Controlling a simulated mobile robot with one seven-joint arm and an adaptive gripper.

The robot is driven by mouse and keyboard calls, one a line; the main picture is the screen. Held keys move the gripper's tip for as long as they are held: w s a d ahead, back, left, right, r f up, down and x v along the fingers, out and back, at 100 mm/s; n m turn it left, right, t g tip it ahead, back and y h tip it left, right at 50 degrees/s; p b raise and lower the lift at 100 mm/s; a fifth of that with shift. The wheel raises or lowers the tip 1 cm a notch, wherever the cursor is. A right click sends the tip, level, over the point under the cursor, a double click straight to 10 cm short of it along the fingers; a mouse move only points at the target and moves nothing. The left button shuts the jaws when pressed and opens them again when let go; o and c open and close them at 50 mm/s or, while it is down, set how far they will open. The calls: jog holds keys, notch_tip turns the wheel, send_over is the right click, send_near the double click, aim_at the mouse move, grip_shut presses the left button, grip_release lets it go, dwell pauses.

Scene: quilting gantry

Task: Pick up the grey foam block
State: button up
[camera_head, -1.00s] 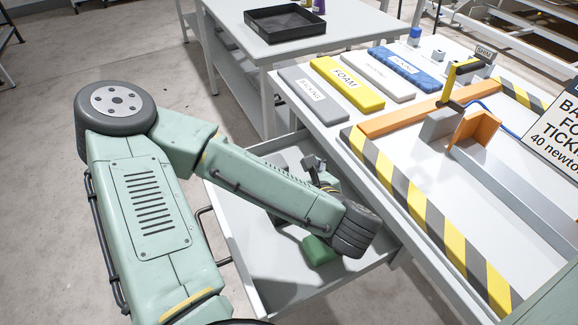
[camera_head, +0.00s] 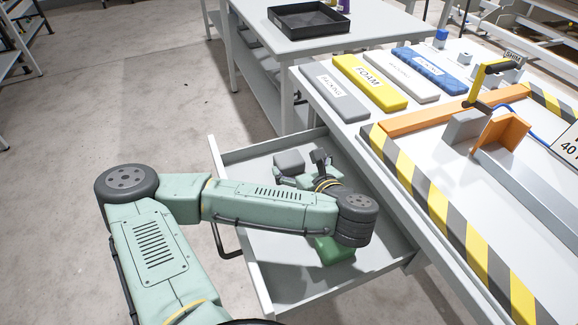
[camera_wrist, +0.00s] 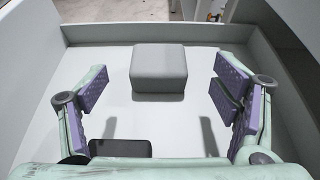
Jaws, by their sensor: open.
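The grey foam block (camera_head: 289,162) lies in the open drawer, near its far end. In the wrist view the block (camera_wrist: 158,68) sits flat on the drawer floor close to the far wall. My gripper (camera_head: 301,169) is inside the drawer area, partly hidden by my own wrist. In the wrist view my gripper (camera_wrist: 164,88) is open, with purple-padded fingers spread wide to the left and right of the block's line. The block is ahead of the fingers, with clear gaps on both sides. Nothing is between the pads.
The drawer walls (camera_head: 262,149) surround the block. A green block (camera_head: 336,251) lies nearer in the drawer, partly under my arm. A dark flat shape (camera_wrist: 121,148) shows low in the wrist view. The worktop holds a grey backing slab (camera_head: 333,92) and a yellow foam slab (camera_head: 369,83).

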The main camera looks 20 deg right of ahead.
aim_at(290, 161)
jog(key=shift+f+p+x, duration=0.15)
jog(key=shift+p+x, duration=0.15)
jog(key=shift+x, duration=1.05)
jog(key=shift+f+p+x, duration=0.15)
jog(key=shift+p+x, duration=0.1)
jog(key=shift+x, duration=1.05)
jog(key=shift+s+a, duration=0.1)
jog(key=shift+a, duration=0.05)
jog(key=shift+c, duration=0.3)
jog(key=c, duration=0.7)
